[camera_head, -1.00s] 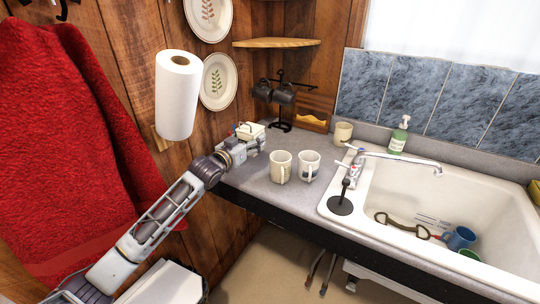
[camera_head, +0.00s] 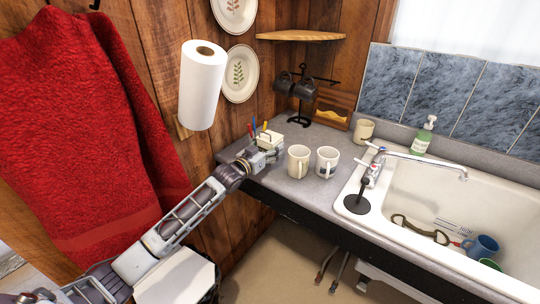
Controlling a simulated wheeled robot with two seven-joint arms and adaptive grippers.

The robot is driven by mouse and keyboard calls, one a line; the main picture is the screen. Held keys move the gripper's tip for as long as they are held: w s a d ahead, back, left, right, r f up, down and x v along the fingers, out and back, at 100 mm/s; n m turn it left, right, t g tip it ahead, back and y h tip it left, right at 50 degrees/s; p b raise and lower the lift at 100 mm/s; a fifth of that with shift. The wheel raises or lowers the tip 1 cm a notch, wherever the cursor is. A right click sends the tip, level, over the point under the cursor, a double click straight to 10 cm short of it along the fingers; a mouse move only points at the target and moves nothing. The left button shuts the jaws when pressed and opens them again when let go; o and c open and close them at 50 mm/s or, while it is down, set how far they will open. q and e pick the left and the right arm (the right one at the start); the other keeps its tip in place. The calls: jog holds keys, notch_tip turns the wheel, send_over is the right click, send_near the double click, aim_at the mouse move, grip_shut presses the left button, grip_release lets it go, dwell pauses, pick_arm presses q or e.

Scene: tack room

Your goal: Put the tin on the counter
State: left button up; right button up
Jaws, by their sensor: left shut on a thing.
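A small cream, box-like tin (camera_head: 271,138) is at the left end of the grey counter (camera_head: 318,202), beyond my left gripper. My left gripper (camera_head: 265,153) is shut on the tin, with its arm coming up from the lower left. The gripper hides the tin's lower near side, so I cannot tell whether the tin touches the counter. My right gripper is out of view.
Two mugs, one (camera_head: 298,161) close right of the gripper and another (camera_head: 327,161) beside it, stand on the counter. Thin coloured handles (camera_head: 252,130) rise left of the tin. A dark mug rack (camera_head: 300,105) stands behind. The sink (camera_head: 415,180) is right.

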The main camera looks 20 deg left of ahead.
pick_arm(q)
jog(key=shift+f, duration=1.8)
jog(key=o, duration=1.5)
jog(key=shift+f, duration=0.1)
jog(key=shift+c, duration=0.2)
jog(key=shift+s, duration=0.1)
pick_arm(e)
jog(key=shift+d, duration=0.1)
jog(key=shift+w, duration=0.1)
